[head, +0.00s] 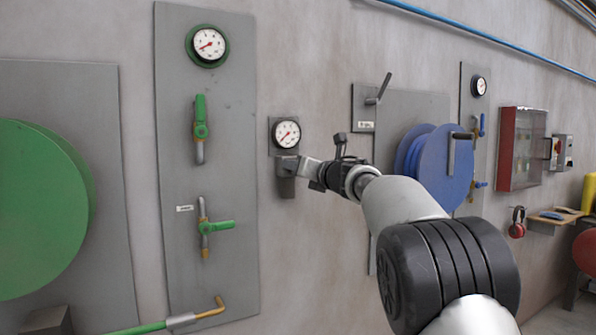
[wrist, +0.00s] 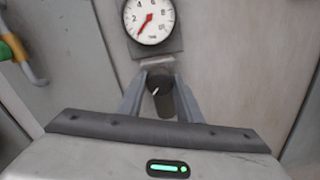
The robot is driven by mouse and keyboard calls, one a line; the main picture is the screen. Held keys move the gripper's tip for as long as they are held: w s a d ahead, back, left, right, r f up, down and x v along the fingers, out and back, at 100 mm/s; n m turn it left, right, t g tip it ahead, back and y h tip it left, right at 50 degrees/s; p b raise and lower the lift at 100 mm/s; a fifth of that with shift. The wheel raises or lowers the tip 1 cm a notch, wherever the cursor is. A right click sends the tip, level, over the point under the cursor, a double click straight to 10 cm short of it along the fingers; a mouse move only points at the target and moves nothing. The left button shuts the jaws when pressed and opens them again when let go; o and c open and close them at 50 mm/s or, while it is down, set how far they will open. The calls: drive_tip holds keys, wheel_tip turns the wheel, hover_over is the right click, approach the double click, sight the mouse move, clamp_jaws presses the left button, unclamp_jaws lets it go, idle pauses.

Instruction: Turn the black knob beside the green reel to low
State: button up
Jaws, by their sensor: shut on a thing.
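My gripper (wrist: 160,76) is shut on a black knob (wrist: 159,84), with one finger on each side of it. The knob sits under a small round gauge (wrist: 150,18). A short white mark on the knob points down and left in the wrist view. The gauge's red needle also points down and left, near the low numbers. In the head view my gripper (head: 297,166) reaches the wall just below this gauge (head: 286,134), and the knob itself is hard to make out there. The green reel (head: 38,210) is at the far left.
A grey panel (head: 234,150) with a larger gauge (head: 207,45) and two green-handled valves stands between the green reel and the small gauge. A blue reel (head: 435,165) is right of my gripper, partly behind my arm. A red-framed cabinet (head: 521,148) hangs farther right.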

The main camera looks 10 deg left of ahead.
idle(0.3)
drive_tip(key=o, duration=1)
drive_tip(key=shift+o, duration=0.2)
drive_tip(key=b+v, duration=0.2)
drive_tip(key=v, duration=1.5)
drive_tip(key=shift+s+b, duration=0.2)
drive_tip(key=shift+b, duration=0.1)
drive_tip(key=shift+d, duration=0.15)
